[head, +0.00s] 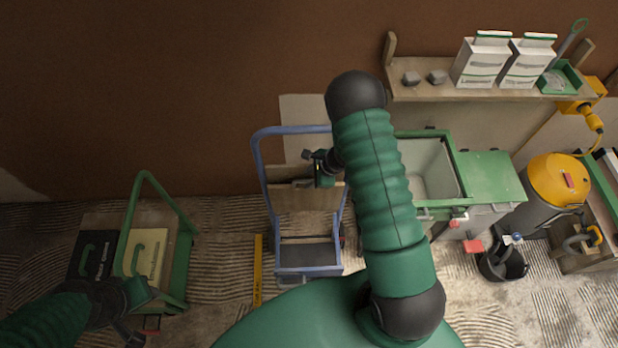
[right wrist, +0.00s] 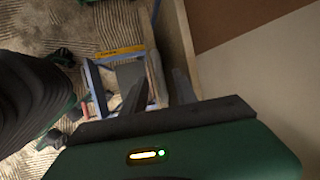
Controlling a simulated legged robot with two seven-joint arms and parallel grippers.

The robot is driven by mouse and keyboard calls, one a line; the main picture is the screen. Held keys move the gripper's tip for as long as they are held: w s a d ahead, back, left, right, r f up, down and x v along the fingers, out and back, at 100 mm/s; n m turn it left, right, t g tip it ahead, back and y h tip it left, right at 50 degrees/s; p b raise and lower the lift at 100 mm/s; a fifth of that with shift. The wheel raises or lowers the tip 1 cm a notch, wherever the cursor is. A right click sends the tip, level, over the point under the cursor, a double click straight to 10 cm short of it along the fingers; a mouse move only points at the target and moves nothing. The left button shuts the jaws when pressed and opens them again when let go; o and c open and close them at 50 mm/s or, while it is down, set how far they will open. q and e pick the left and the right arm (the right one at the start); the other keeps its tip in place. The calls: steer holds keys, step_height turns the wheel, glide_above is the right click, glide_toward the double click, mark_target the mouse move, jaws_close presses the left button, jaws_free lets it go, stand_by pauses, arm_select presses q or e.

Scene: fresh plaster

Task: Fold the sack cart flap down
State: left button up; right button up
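The blue sack cart (head: 257,165) stands upright against the wall in the middle of the head view. A wooden panel, apparently its flap (head: 298,198), crosses the frame above the dark toe plate (head: 305,253). My right gripper (head: 309,155) is at the upper part of the cart, just above the panel. I cannot tell whether it touches the panel or how its fingers stand. In the right wrist view, a dark finger (right wrist: 134,95) shows in front of the blue cart frame (right wrist: 93,83). My left gripper (head: 130,334) is low at the left, away from the cart.
A green-framed carrier (head: 133,215) with boxes stands at left. A yellow level (head: 257,270) lies left of the cart. A green-rimmed tub (head: 462,170), yellow-topped vacuum (head: 556,180) and black bucket (head: 503,266) are at right. A shelf (head: 430,94) with cartons hangs above.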

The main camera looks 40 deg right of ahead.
steer(key=shift+f, duration=0.15)
steer(key=shift+w+d+f, duration=0.1)
steer(key=shift+d+f, duration=0.05)
steer(key=shift+f, duration=0.1)
steer(key=shift+c, duration=0.2)
jaws_close()
steer(key=shift+r, duration=0.1)
steer(key=shift+w, duration=0.1)
stand_by(0.8)
